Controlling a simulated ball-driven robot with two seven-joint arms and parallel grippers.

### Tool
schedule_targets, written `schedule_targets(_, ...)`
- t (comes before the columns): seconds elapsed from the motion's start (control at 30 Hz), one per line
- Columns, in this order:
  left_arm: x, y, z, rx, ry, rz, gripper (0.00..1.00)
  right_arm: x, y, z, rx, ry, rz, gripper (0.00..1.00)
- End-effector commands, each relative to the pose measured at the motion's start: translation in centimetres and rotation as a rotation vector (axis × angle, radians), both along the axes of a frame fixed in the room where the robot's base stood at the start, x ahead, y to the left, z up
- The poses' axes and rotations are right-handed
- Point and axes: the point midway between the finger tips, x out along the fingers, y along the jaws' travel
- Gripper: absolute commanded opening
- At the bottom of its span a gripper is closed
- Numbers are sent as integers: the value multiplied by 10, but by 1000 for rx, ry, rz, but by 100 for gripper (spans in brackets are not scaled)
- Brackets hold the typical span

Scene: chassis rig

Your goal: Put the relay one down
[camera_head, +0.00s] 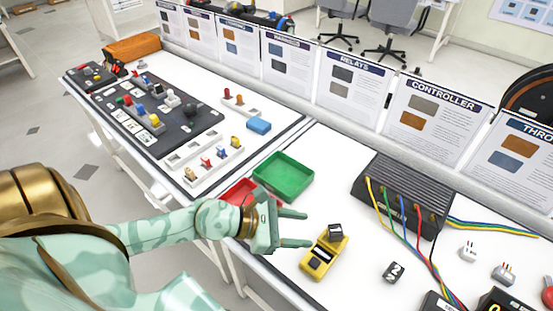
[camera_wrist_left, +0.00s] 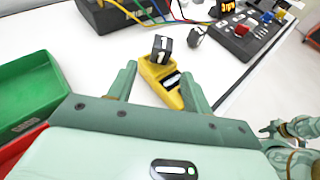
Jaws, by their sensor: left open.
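Relay one (camera_head: 335,231), a small dark block marked 1, sits upright at the far end of a yellow tester (camera_head: 318,262). In the left wrist view relay one (camera_wrist_left: 161,48) and the tester (camera_wrist_left: 154,72) are ahead of the fingers. My left gripper (camera_head: 308,229) is open and empty, its fingers pointing toward relay one but apart from it. In the left wrist view the left gripper's fingers (camera_wrist_left: 160,82) frame the tester. Part of my right arm (camera_wrist_left: 292,140) shows at the right edge; I cannot tell its jaw state.
A dark block marked 2 (camera_head: 393,271) lies right of the tester. A green tray (camera_head: 284,176) and a red tray (camera_head: 236,190) are left of it. A black box with coloured wires (camera_head: 400,195) stands behind. White table is clear between tester and box.

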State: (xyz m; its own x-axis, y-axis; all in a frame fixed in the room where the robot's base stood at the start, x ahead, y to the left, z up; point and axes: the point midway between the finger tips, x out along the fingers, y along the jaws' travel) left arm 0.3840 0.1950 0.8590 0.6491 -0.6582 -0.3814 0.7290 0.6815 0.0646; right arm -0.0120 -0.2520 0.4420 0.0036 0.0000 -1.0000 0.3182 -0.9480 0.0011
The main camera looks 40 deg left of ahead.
Motion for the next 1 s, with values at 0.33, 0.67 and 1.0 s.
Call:
schedule_targets(0.33, -31, 31, 16, 0, 1, 0, 50, -1, 0, -2, 0, 2, 0, 36)
schedule_targets(0.67, -31, 32, 18, 0, 0, 1, 50, -1, 0, -2, 0, 2, 0, 36)
schedule_targets(1.0, -31, 32, 17, -1, 1, 0, 50, 0, 0, -2, 0, 1, 1, 36)
